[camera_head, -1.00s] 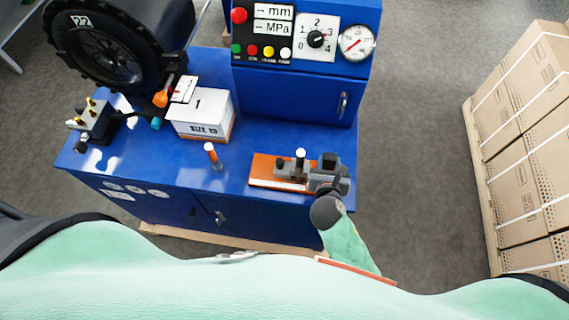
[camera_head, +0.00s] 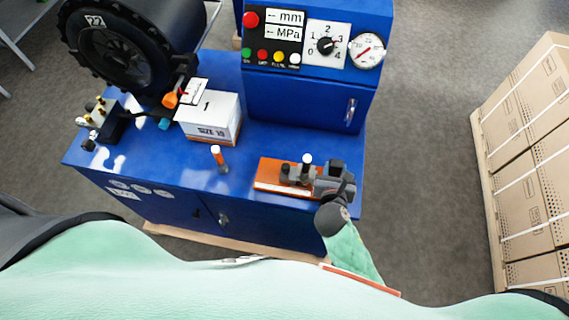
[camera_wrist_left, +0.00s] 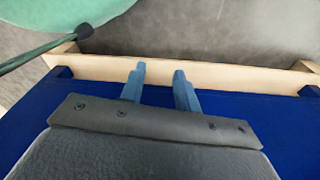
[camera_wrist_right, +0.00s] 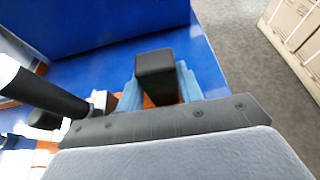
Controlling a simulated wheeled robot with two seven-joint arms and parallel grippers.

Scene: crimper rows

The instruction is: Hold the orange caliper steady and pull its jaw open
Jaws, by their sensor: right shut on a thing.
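The orange caliper (camera_head: 268,177) lies on the blue bench top near its right front edge, with a flat orange base, grey and black parts and a white-topped post. My right gripper (camera_head: 339,172) is at its right end. In the right wrist view the right gripper (camera_wrist_right: 158,82) is shut on a black block (camera_wrist_right: 155,64) of the caliper, with a blue finger on each side. The base is mostly hidden there. My left gripper (camera_wrist_left: 160,75) is open and empty above the bench's front edge; it is not visible in the head view.
A white box (camera_head: 210,114), a white-topped orange pin (camera_head: 219,157) and a black wheel (camera_head: 110,50) are on the bench (camera_head: 200,175) to the left. A blue control panel (camera_head: 312,45) rises behind. Stacked cartons (camera_head: 525,150) stand at the right across open floor.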

